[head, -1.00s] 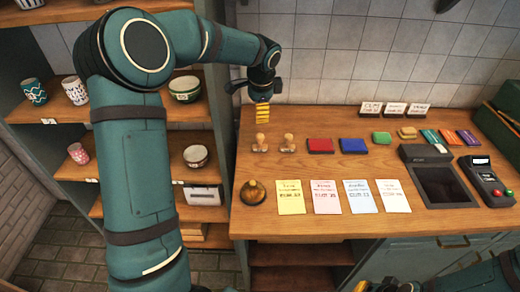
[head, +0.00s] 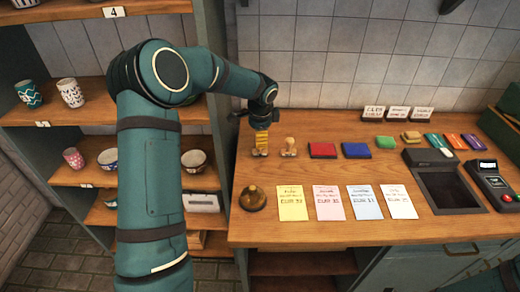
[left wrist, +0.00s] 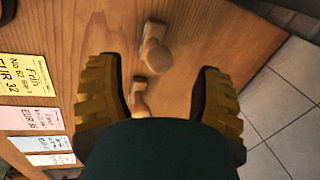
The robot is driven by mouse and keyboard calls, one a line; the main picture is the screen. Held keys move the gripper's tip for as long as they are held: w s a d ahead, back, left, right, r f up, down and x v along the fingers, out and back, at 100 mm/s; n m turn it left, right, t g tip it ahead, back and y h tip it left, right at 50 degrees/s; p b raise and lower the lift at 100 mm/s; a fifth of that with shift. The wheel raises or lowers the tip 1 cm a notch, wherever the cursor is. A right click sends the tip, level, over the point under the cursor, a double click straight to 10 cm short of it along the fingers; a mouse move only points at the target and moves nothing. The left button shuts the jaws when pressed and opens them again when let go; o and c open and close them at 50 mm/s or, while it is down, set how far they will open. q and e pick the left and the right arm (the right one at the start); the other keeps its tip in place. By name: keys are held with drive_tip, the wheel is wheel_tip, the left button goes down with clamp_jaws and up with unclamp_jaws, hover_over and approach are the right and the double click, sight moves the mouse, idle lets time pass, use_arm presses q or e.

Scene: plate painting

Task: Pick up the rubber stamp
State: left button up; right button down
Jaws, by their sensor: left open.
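Two wooden rubber stamps stand upright on the counter (head: 320,180). The left stamp (left wrist: 157,52) is largely hidden in the head view behind my left gripper (head: 261,143). The right stamp (head: 289,147) stands just beside it, clear of the fingers in the head view. In the left wrist view, my left gripper (left wrist: 158,78) has its yellow ribbed fingers wide apart, with the left stamp's round knob between the tips. The right stamp (left wrist: 138,95) shows lower there, partly hidden by the gripper body. I cannot tell whether any finger touches a stamp. My right gripper is out of view.
Red (head: 323,150) and blue (head: 356,150) pads lie right of the stamps. A tiled wall stands behind; shelves of bowls and cups are at left.

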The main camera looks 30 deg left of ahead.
use_arm(q)
drive_tip(key=x, duration=0.4)
drive_tip(key=shift+w+d+f, duration=0.1)
drive_tip(key=shift+w+f, duration=0.05)
drive_tip(key=shift+f, duration=0.1)
clamp_jaws()
drive_tip(key=shift+r, duration=0.1)
wheel_tip(320, 180, up, 10)
drive_tip(key=shift+f+p, duration=0.1)
drive_tip(key=shift+p, duration=0.35)
